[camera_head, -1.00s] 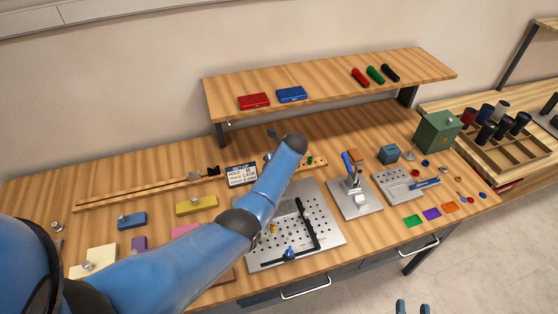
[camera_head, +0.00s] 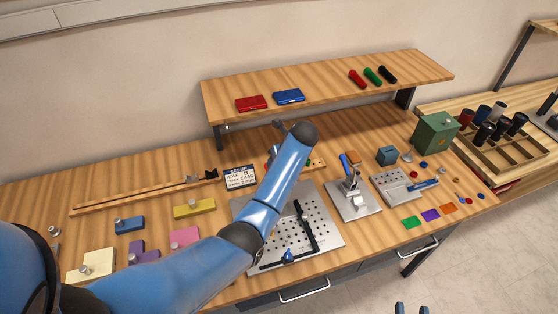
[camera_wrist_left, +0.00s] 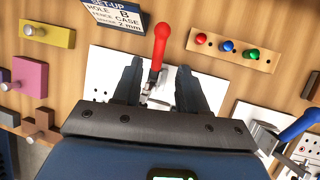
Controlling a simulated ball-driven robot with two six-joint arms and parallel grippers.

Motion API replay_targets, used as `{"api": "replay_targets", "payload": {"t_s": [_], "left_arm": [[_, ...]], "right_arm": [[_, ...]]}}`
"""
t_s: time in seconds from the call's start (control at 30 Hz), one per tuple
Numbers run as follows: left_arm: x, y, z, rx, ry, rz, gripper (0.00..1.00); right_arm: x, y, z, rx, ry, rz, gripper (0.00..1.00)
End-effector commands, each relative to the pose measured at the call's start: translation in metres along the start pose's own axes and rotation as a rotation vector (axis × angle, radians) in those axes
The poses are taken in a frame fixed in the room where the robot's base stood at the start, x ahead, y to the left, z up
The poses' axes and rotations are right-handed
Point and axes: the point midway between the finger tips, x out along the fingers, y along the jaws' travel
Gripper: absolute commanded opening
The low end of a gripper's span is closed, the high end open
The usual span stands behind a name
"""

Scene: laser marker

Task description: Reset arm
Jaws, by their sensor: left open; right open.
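My left arm (camera_head: 275,190) reaches across the head view from the lower left, over the perforated metal plate (camera_head: 325,222). Its gripper is mostly hidden there behind the arm. In the left wrist view my left gripper (camera_wrist_left: 158,82) is open, with its two dark fingers apart. A red-handled clamp (camera_wrist_left: 161,45) shows between and beyond the fingers; I cannot tell whether they touch it. The plate (camera_wrist_left: 100,70) lies below. My right gripper (camera_head: 411,309) shows only as two blue-grey tips at the bottom edge of the head view. They are apart, clear of the bench.
A set-up card (camera_head: 240,177) stands behind the plate. Yellow (camera_head: 194,208) and blue (camera_head: 130,223) blocks lie at left. A raised shelf (camera_head: 330,88) spans the back.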

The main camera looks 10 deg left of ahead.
Motion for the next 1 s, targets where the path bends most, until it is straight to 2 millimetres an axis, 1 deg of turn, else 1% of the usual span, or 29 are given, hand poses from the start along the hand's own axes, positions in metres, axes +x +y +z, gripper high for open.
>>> {"api": "replay_targets", "payload": {"t_s": [0.27,0.37,0.43,0.47,0.57,0.63,0.73,0.8,0.87,0.9,0.97,1.0], "left_arm": [[0.003,0.002,0.0,0.002,-0.007,0.005,0.42],[0.013,0.011,-0.001,0.011,-0.043,0.028,0.42],[0.026,0.025,-0.002,0.027,-0.093,0.061,0.42],[0.032,0.032,-0.003,0.037,-0.122,0.079,0.42],[0.054,0.065,-0.005,0.087,-0.242,0.162,0.42],[0.066,0.092,-0.006,0.139,-0.342,0.234,0.42],[0.075,0.133,-0.012,0.243,-0.493,0.352,0.42],[0.075,0.162,-0.018,0.333,-0.597,0.444,0.42],[0.071,0.183,-0.024,0.422,-0.683,0.526,0.42],[0.066,0.196,-0.029,0.485,-0.737,0.579,0.42],[0.057,0.213,-0.038,0.585,-0.813,0.663,0.42],[0.05,0.224,-0.046,0.657,-0.86,0.72,0.42]], "right_arm": [[0.0,0.0,0.0,0.0,0.0,0.0,0.43],[0.0,0.0,0.002,0.0,0.0,0.0,0.43],[0.0,0.0,0.004,0.0,0.0,0.0,0.43],[0.0,0.0,0.005,0.0,0.0,0.0,0.43],[0.0,0.0,0.009,0.0,0.0,0.0,0.43],[0.0,0.0,0.012,0.0,0.0,0.0,0.43],[0.0,0.0,0.017,0.0,0.0,0.0,0.43],[0.0,0.0,0.02,0.0,0.0,0.0,0.43],[0.001,0.0,0.023,0.0,0.0,0.0,0.43],[0.001,0.0,0.025,0.0,0.0,0.0,0.43],[0.001,0.0,0.028,0.0,0.0,0.0,0.43],[0.001,0.0,0.03,0.0,0.0,0.0,0.43]]}}
